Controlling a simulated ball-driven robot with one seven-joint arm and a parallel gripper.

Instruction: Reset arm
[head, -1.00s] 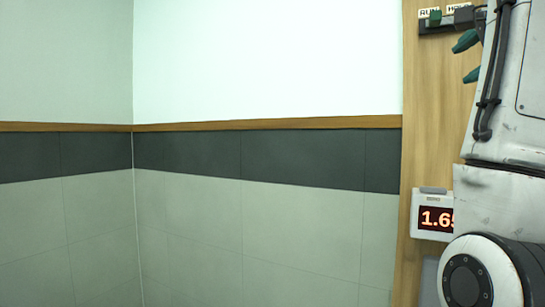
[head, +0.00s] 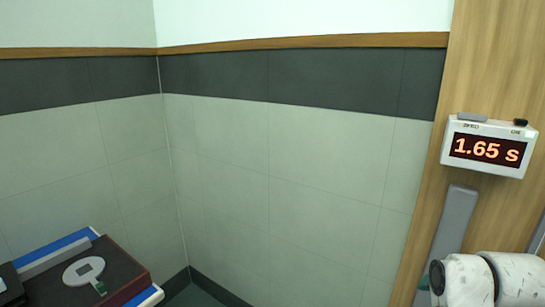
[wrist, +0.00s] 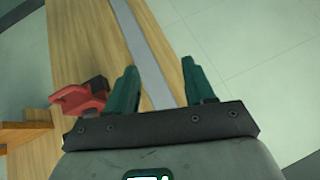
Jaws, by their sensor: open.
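In the wrist view my gripper (wrist: 162,92) shows two dark green fingers spread well apart, with nothing between them. It is open and empty, in front of a wooden panel (wrist: 88,45) with a grey vertical strip (wrist: 146,55). In the head view now, part of my white arm (head: 470,280) shows at the bottom right. My gripper is out of the head view.
A display reading 1.65 s (head: 488,147) is on the wooden panel at the right. A bench with a dark box (head: 115,275) stands at the bottom left. A red part (wrist: 80,98) lies left of my gripper in the wrist view. The tiled corner between is clear.

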